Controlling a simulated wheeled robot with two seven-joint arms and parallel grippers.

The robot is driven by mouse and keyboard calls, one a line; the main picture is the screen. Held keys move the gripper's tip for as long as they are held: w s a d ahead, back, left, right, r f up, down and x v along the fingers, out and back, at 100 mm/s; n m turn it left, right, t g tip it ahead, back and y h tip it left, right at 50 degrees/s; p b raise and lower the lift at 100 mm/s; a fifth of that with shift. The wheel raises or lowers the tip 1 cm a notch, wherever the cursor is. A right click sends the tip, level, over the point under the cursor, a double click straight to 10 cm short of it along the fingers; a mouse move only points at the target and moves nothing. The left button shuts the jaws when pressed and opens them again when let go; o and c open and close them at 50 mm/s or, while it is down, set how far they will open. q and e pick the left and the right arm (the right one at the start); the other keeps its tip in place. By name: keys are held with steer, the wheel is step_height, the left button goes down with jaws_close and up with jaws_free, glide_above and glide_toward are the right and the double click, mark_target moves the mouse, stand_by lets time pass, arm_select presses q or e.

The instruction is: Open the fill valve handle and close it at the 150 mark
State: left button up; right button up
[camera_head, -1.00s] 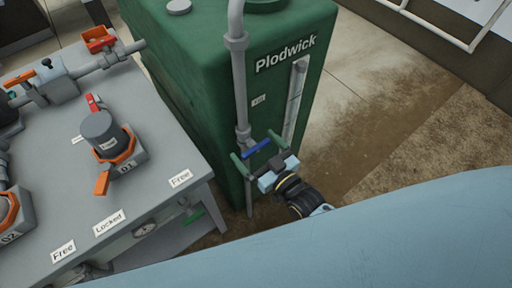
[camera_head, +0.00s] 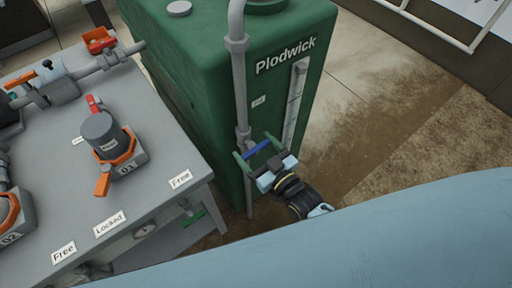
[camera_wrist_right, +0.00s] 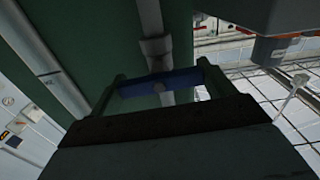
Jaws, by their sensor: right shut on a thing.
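The fill valve's blue handle (camera_head: 259,148) sits on the grey vertical pipe (camera_head: 238,80) in front of the green tank (camera_head: 200,75). My right gripper (camera_head: 256,150) is shut on this handle, with one green finger at each end of it. The wrist view shows the blue handle (camera_wrist_right: 160,84) spanning crosswise between the fingers, across the pipe. A pale level scale (camera_head: 296,100) runs up the tank's right face. Its marks and any liquid level are too small to read. My left gripper is not in view.
A grey bench (camera_head: 150,185) stands at the left with orange-based fittings, a grey cylinder (camera_head: 103,132) and labels reading Free and Locked. A green lever (camera_head: 194,218) shows below its edge. Brown floor (camera_head: 370,140) lies open right of the tank.

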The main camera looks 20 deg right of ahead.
steer(key=shift+r+n+p, duration=0.1)
steer(key=shift+n+p, duration=0.4)
steer(key=shift+n, duration=0.5)
steer(key=n+p, duration=0.1)
steer(key=n, duration=0.1)
steer(key=shift+n, duration=0.8)
steer(key=n, duration=0.3)
steer(key=shift+p, duration=0.35)
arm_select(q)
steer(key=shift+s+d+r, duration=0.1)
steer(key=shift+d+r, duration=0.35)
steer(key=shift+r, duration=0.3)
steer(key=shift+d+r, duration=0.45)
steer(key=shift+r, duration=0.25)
arm_select(e)
steer(key=shift+n, duration=1.4)
steer(key=shift+a, duration=0.1)
steer(key=o, duration=0.9)
steer(key=shift+s, duration=0.15)
